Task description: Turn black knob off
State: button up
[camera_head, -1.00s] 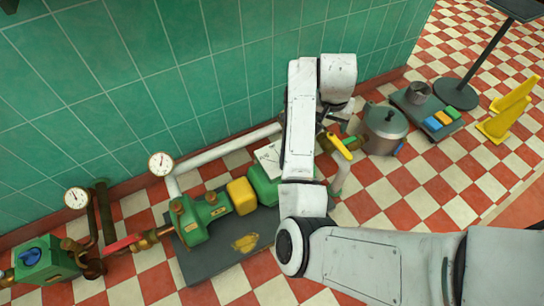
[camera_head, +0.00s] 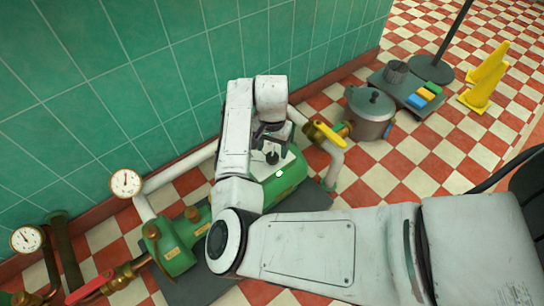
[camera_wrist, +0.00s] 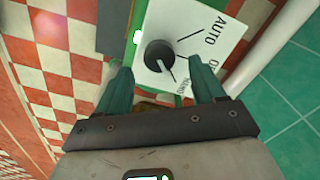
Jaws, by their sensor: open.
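The black knob (camera_wrist: 159,56) stands on a white label plate (camera_wrist: 205,18) in the wrist view. The plate reads AUTO, a partly hidden word starting with O, and a small word that looks like HAND. A line at the knob runs toward the small word. In the head view the knob (camera_head: 272,157) sits on the white plate on top of a green housing (camera_head: 290,178). My gripper (camera_wrist: 158,68) is open, its two teal fingers on either side of the knob in the picture. I cannot tell whether they touch it. In the head view my gripper (camera_head: 271,138) is just above the plate, partly hidden by my wrist.
A yellow lever (camera_head: 328,134) on a white pipe stands right of the housing. A metal pot (camera_head: 368,115) is beyond it. Gauges (camera_head: 126,183), pipes and a red lever (camera_head: 88,288) are at left. The green tiled wall is close behind.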

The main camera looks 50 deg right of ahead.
aim_at(272, 156)
jog(key=shift+f+b, duration=0.55)
jog(key=shift+f, duration=1)
jog(key=c, duration=1.1)
jog(key=shift+o, duration=0.2)
jog(key=p, duration=0.5)
jog(key=shift+s+r+n, duration=0.15)
jog(key=shift+r+n, duration=0.25)
jog(key=n+p, duration=0.1)
jog(key=p, duration=0.5)
jog(key=shift+f+n, duration=0.1)
jog(key=shift+n, duration=0.2)
jog(key=n+p, duration=0.2)
jog(key=p, duration=0.1)
jog(key=shift+f+n+p, duration=0.1)
jog(key=shift+n+p, duration=0.3)
jog(key=shift+f+n+p, duration=0.15)
jog(key=shift+n+p, duration=0.8)
jog(key=shift+n, duration=0.85)
